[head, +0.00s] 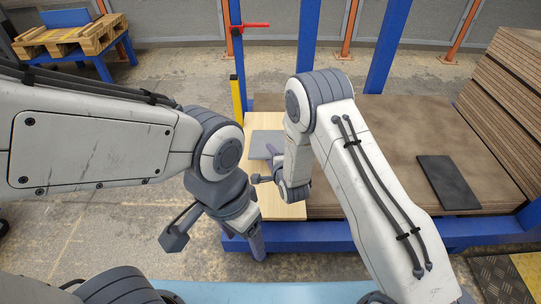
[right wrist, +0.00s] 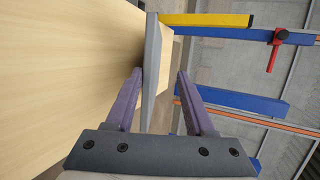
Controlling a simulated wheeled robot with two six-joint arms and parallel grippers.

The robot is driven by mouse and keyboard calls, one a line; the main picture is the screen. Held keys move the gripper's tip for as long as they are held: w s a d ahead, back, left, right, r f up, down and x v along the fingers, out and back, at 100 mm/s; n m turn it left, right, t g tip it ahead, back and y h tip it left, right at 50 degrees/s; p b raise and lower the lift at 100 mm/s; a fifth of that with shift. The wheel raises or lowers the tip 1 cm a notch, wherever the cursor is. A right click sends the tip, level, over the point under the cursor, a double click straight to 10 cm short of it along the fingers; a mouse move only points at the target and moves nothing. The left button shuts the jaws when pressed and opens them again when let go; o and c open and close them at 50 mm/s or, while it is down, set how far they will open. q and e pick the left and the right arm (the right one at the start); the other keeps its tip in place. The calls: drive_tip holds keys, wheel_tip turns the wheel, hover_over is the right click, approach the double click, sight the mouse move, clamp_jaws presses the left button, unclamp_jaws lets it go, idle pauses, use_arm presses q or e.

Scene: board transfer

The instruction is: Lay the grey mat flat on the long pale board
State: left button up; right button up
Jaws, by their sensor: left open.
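The light grey mat (head: 266,144) shows over the long pale board (head: 287,210) in the head view. In the right wrist view the mat (right wrist: 152,75) is a thin slab seen nearly edge-on, close beside the board (right wrist: 70,60). My right gripper (right wrist: 160,75) is open, with one finger on each side of the mat and a clear gap to the finger on the picture's right. In the head view this gripper (head: 273,157) is partly hidden by its own wrist. My left gripper (head: 257,242) is open and empty, pointing down near the board's front end.
A brown board stack (head: 400,125) fills the blue frame, with a dark mat (head: 448,182) on it. More boards (head: 505,100) lean at the right. A blue post with a red lever (head: 250,27) and a yellow post (head: 237,98) stand behind.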

drive_tip(key=g+p, duration=0.1)
drive_tip(key=p, duration=0.2)
drive_tip(key=r+g+h+p, duration=0.1)
drive_tip(key=g+p, duration=0.1)
drive_tip(key=p, duration=0.1)
drive_tip(key=shift+s+g+p, duration=0.1)
drive_tip(key=shift+g+p, duration=0.2)
drive_tip(key=shift+p, duration=0.1)
drive_tip(key=g+p, duration=0.2)
drive_tip(key=shift+s+r+h+p, duration=0.1)
drive_tip(key=shift+r+h+p, duration=0.05)
drive_tip(key=shift+h+p, duration=0.2)
drive_tip(key=shift+s+d+g+h+p, duration=0.15)
drive_tip(key=shift+g+h+p, duration=0.2)
drive_tip(key=shift+g, duration=0.35)
drive_tip(key=shift+f, duration=0.2)
